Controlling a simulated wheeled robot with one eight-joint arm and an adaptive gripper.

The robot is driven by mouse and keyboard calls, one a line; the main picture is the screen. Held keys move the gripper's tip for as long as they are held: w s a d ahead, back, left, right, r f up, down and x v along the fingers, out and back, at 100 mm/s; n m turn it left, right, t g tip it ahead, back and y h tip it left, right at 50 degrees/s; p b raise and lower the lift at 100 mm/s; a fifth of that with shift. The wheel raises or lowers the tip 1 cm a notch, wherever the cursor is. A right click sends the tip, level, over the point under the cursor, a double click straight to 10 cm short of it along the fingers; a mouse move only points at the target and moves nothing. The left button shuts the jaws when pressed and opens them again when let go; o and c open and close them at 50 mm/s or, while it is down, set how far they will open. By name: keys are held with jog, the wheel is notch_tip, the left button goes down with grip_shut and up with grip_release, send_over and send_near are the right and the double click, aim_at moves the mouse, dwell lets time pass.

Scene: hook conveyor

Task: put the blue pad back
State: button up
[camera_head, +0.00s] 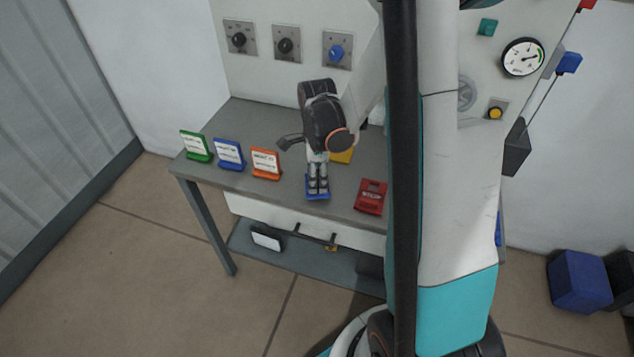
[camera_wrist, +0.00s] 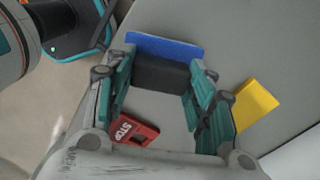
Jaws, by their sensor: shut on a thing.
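The blue pad (camera_wrist: 165,46) is in the wrist view, a blue plate with a dark block (camera_wrist: 162,72) on its near side. My gripper (camera_wrist: 158,76) has its fingers on both sides of the dark block and is shut on it. In the head view my gripper (camera_head: 318,188) points down at the front part of the grey table (camera_head: 240,118), with the blue pad (camera_head: 317,196) at its fingertips. I cannot tell whether the pad touches the table top.
Green (camera_head: 196,147), blue (camera_head: 229,154) and orange (camera_head: 265,164) label stands line the table's left side. A red STOP piece (camera_head: 370,197) lies right of my gripper. A yellow piece (camera_head: 343,156) is behind it. Wall dials (camera_head: 286,44) are at the back.

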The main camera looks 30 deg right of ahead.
notch_tip(320, 180, down, 2)
jog(key=shift+f, duration=0.15)
jog(key=shift+c, duration=0.7)
jog(key=o, duration=1.1)
notch_tip(320, 180, up, 12)
jog(key=p, duration=0.4)
